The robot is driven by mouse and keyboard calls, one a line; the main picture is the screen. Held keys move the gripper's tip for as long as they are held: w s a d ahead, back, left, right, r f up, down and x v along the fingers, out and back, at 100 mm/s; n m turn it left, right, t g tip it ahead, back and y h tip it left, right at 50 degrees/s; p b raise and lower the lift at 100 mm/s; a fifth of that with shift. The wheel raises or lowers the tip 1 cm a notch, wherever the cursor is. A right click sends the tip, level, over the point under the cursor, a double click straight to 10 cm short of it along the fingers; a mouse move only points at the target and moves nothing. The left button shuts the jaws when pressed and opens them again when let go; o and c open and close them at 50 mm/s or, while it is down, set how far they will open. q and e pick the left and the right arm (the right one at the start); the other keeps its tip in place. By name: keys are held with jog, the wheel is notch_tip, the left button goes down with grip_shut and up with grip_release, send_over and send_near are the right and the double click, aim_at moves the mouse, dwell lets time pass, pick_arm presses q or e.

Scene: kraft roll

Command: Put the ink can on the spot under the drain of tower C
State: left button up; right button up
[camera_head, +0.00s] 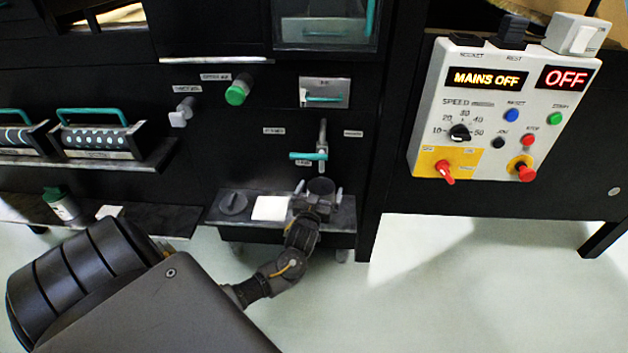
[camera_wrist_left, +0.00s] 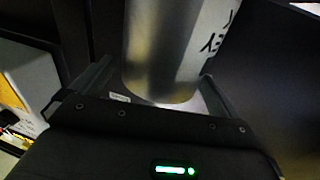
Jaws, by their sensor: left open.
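The ink can (camera_head: 320,187) shows in the head view as a dark round open top on a small ledge, below a teal-handled valve (camera_head: 310,156). In the left wrist view it is a silvery cylinder (camera_wrist_left: 165,50) with black lettering. My right gripper is not in view.
The small ledge (camera_head: 212,217) also bears a black round lid (camera_head: 232,203) and a white pad (camera_head: 270,208). A green-capped container (camera_head: 62,205) stands on the left shelf. A control panel (camera_head: 503,120) reading MAINS OFF is at right. The floor (camera_head: 440,280) at lower right is clear.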

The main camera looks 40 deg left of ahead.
pick_arm(q)
jog(key=p+v, duration=0.2)
jog(key=v, duration=0.8)
jog(key=s+d+r+m+g+h, duration=0.1)
jog(key=s+d+m+g+h, duration=0.1)
jog(key=s+d+m+h, duration=0.2)
jog(key=s+d+r+m+g+h, duration=0.2)
jog(key=s+d+m+h, duration=0.3)
jog(key=s+d, duration=0.6)
jog(key=d+g+h, duration=0.1)
jog(key=d+h, duration=0.1)
jog(key=d, duration=0.6)
jog(key=shift+d+r, duration=0.2)
jog(key=shift+r, duration=0.1)
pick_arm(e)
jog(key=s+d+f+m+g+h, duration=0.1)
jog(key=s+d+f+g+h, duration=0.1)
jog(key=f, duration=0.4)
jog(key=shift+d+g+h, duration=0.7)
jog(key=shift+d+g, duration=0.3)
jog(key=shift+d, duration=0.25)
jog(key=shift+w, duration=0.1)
